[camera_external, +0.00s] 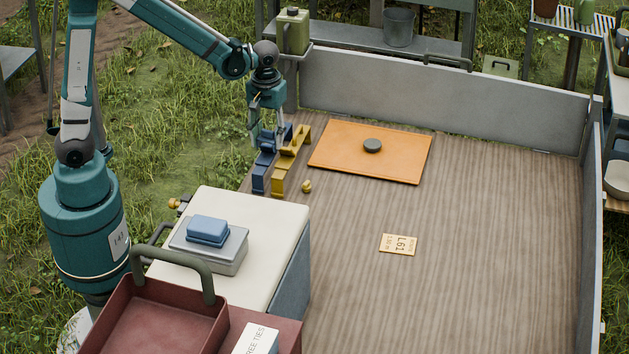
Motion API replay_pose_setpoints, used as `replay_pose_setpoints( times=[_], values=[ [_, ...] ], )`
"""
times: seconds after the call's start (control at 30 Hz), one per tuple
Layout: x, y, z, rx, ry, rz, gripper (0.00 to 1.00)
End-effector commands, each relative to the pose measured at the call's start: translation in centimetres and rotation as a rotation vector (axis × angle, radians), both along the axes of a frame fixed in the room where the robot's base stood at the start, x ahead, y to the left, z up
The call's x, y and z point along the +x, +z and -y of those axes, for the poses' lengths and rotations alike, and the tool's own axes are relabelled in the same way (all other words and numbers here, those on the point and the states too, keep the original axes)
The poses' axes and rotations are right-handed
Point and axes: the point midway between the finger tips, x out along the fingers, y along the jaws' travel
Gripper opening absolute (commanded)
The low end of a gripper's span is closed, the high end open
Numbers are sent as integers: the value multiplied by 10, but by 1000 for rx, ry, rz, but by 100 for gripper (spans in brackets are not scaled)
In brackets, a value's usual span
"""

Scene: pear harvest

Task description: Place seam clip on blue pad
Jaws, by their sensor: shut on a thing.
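My gripper (265,138) points down at the back left of the wooden deck, just over a blue stepped piece (260,180). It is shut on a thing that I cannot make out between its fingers. A yellow stepped piece (279,180) stands close beside the blue one, on its right. I cannot tell whether either piece touches my gripper, nor which thing is the seam clip. A blue block-like pad (208,229) lies on a grey box (228,260) on the white-topped cabinet, with nothing on it.
An orange board (335,160) with a dark round puck (373,145) lies right of my gripper. A small brass knob (307,187) is near the yellow piece. A tag (398,244) lies mid-deck. Grey walls (440,95) bound the back and right. The deck's right side is clear.

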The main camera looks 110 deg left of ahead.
Motion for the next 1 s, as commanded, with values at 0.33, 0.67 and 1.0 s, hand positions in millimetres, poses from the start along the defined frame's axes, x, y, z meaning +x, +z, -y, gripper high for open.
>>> replay_pose_setpoints(
  times=[0.33, 0.67, 1.0],
  values=[
    [-1, 85, 0, 0, 0, 0, 29],
    [0, 167, 0, 0, 0, 0, 29],
    [0, 256, 0, 0, 0, 0, 29]
  ],
)
